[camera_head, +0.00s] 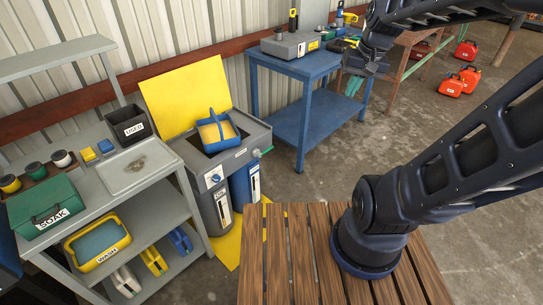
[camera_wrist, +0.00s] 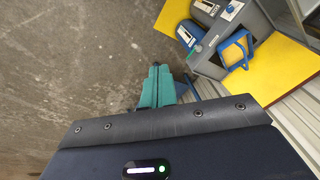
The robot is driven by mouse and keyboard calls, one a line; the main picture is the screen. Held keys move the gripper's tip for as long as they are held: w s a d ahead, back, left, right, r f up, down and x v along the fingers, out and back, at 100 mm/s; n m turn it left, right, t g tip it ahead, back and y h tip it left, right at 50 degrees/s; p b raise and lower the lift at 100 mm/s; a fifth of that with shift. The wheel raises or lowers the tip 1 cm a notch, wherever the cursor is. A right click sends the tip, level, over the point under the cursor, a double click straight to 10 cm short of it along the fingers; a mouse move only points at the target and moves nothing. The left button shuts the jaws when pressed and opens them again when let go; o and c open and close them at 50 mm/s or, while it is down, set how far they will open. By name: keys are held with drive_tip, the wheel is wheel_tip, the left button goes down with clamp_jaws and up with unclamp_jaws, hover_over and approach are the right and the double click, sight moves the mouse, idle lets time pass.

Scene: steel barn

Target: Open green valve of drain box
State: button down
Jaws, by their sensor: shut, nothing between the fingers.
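The drain box (camera_head: 184,149) is a grey box with a raised yellow lid (camera_head: 187,95), left of centre in the head view. The green valve (camera_head: 257,153) sticks out from its right side. A blue knob (camera_head: 214,178) is on its front. In the wrist view, the drain box (camera_wrist: 208,68) is at the upper right, with the green valve (camera_wrist: 198,48) small on its near side. My gripper (camera_head: 354,86) hangs right of the box, near the blue table, well apart from the valve. Its teal fingers (camera_wrist: 157,86) are shut and empty in the wrist view.
A blue basket (camera_head: 217,128) sits in the box top. A grey shelf (camera_head: 165,183) with a green SOAK box (camera_head: 46,208) stands left. A blue table (camera_head: 301,70) with tools is behind. Wooden slats (camera_head: 304,252) lie in front. Floor right of the box is clear.

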drive_tip(key=w+a+f+m+g+y, duration=0.2)
drive_tip(key=w+a+f+g+y, duration=0.15)
drive_tip(key=w+a+f, duration=0.35)
drive_tip(key=w+a+f+m+g+y, duration=0.2)
drive_tip(key=w+a+f+y, duration=0.25)
drive_tip(key=w, duration=0.45)
drive_tip(key=w+a+f+m+t+y, duration=0.2)
drive_tip(key=w+f+m+y, duration=0.2)
drive_tip(key=w+f, duration=0.55)
drive_tip(key=w+a+f+m+t+y, duration=0.25)
drive_tip(key=w+f+m, duration=0.3)
drive_tip(key=f, duration=0.75)
wheel_tip(320, 180, down, 32)
drive_tip(key=w+d+m+t+h, duration=0.1)
drive_tip(key=d+m+t+h, duration=0.1)
drive_tip(key=m+t, duration=0.9)
drive_tip(key=shift+w+d+m+t+h, duration=0.35)
drive_tip(key=shift+m+h, duration=0.2)
drive_tip(key=shift+m, duration=0.4)
drive_tip(key=shift+a, duration=0.1)
drive_tip(key=w+a+r, duration=0.4)
drive_tip(key=w+a, duration=0.3)
drive_tip(key=shift+w+a+r, duration=0.25)
drive_tip(key=shift+w, duration=0.05)
